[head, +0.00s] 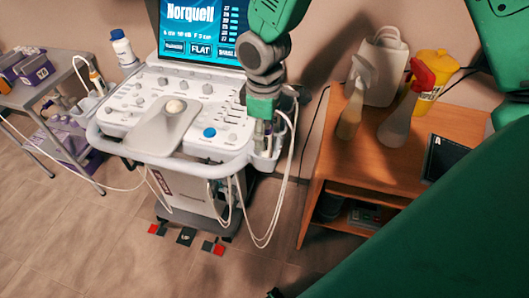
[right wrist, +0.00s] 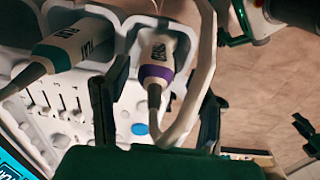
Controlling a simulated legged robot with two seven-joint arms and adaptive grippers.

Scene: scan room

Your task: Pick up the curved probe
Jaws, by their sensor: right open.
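The ultrasound console (head: 130,125) has a probe holder on its right side, where my right gripper (head: 263,122) points down and covers much of it. In the right wrist view, my right gripper (right wrist: 165,98) is open. A white probe with a purple band (right wrist: 158,52) sits in a holder slot between its two fingers, and I cannot see them touching it. A second probe with a dark green band (right wrist: 62,50) sits in the slot to the left, outside the fingers. My left gripper is out of view.
White cables (head: 262,225) loop below the holder. A wooden cabinet (head: 330,150) with spray bottles (head: 400,122) stands to the right. A grey cart (head: 30,95) stands at the left. A white bottle (head: 123,50) stands on the console's left. Open floor lies in front.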

